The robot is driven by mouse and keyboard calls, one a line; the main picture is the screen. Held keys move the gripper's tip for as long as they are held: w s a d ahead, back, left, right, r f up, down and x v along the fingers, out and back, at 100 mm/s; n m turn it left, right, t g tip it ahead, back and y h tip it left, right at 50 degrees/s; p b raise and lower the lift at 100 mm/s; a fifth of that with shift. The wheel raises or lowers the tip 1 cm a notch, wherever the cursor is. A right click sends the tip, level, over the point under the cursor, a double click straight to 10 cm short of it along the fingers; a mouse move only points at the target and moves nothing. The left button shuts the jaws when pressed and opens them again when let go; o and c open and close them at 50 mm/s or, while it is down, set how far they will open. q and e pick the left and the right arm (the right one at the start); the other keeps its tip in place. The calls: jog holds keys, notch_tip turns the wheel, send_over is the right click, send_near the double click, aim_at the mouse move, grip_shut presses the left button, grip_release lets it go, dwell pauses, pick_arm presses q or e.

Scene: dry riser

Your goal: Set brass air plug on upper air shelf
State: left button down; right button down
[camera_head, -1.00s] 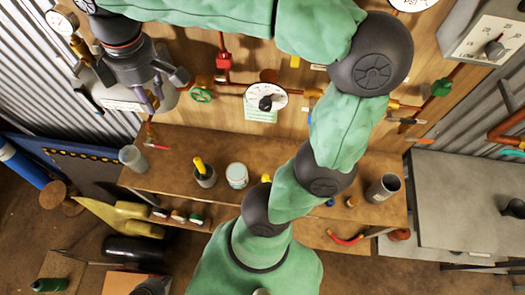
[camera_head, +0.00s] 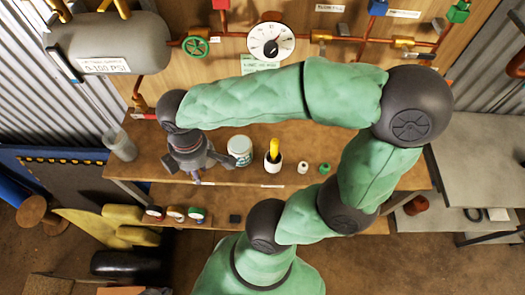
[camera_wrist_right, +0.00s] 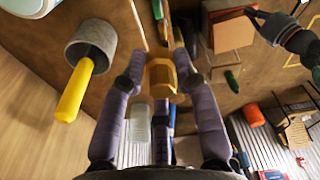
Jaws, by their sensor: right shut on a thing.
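In the right wrist view, my right gripper (camera_wrist_right: 160,88) is shut on the brass air plug (camera_wrist_right: 160,73), held between its purple fingers. My left gripper (camera_wrist_right: 270,28) shows small at that view's upper right; its jaw gap is unclear. In the head view, a dark gripper of mine hangs over the left part of the wooden upper shelf (camera_head: 140,170), beside a white jar (camera_head: 240,151); its fingertips are partly hidden. The plug cannot be made out there. A grey cup with a yellow handle (camera_wrist_right: 92,45) stands close beside the right gripper.
A second yellow-handled holder (camera_head: 273,155) and small white and green pieces stand right of the jar. A clear cup (camera_head: 120,145) stands at the shelf's left end. Gauges (camera_head: 175,212) line the lower ledge. A grey tank (camera_head: 110,45) and pipes are behind.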

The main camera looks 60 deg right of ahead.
jog(key=shift+s+f, duration=0.1)
jog(key=shift+f, duration=0.1)
jog(key=shift+w+f, duration=0.2)
jog(key=shift+w, duration=0.15)
jog(key=w+f+b, duration=0.1)
jog(key=w+f, duration=0.2)
jog(key=w, duration=0.1)
jog(key=w+d+f+b, duration=0.1)
jog(key=w+f+b, duration=0.1)
jog(key=w+f, duration=0.1)
jog(key=w+f+b, duration=0.2)
jog(key=w, duration=0.3)
jog(key=shift+w+d+f, duration=0.3)
jog(key=shift+d+f, duration=0.05)
jog(key=shift+f, duration=0.05)
jog(key=shift+w+f+b, duration=0.2)
jog(key=shift+f+b, duration=0.1)
jog(key=shift+b, duration=0.05)
jog(key=shift+w+f+b, duration=0.15)
jog(key=shift+f+b, duration=0.4)
jog(key=shift+f, duration=1)
jog(key=shift+f, duration=0.1)
